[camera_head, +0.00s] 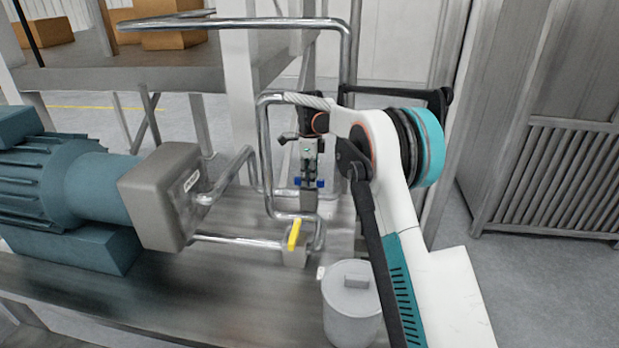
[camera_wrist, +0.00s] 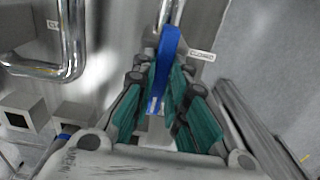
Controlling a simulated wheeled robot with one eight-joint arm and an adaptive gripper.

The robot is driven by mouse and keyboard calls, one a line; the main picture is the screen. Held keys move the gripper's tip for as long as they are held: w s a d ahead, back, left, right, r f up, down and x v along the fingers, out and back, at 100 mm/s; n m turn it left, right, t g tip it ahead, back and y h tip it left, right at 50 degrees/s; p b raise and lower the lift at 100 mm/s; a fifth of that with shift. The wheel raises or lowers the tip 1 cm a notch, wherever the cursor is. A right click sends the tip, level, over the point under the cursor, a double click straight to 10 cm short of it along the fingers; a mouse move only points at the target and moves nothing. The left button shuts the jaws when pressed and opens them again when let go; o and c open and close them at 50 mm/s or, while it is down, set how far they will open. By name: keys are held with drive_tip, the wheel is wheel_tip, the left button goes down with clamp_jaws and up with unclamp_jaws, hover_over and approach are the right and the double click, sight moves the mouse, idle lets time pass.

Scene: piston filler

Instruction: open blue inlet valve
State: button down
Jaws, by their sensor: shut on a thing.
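The blue valve handle (camera_wrist: 168,55) shows in the wrist view as a long, flat bar between my gripper's fingers. My gripper (camera_wrist: 163,75) is shut on it, with a dark, teal-padded finger on each side. In the head view my gripper (camera_head: 311,165) hangs from the end of my arm at the pipework, small and hard to make out. Bits of blue show on both sides of its lower end. The valve body is mostly hidden by the gripper. A small white label (camera_wrist: 202,54) is just right of the handle; its text is too blurred to read.
A yellow handle (camera_head: 294,235) stands on a lower fitting. Shiny bent pipes (camera_head: 264,150) run close to my gripper on the left. A teal motor (camera_head: 75,185) with a grey box is further left. A lidded grey pot (camera_head: 350,308) stands at the front beside my arm.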

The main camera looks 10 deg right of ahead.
sight(309, 179)
drive_tip(key=c, duration=1.6)
unclamp_jaws()
wheel_tip(309, 179, up, 12)
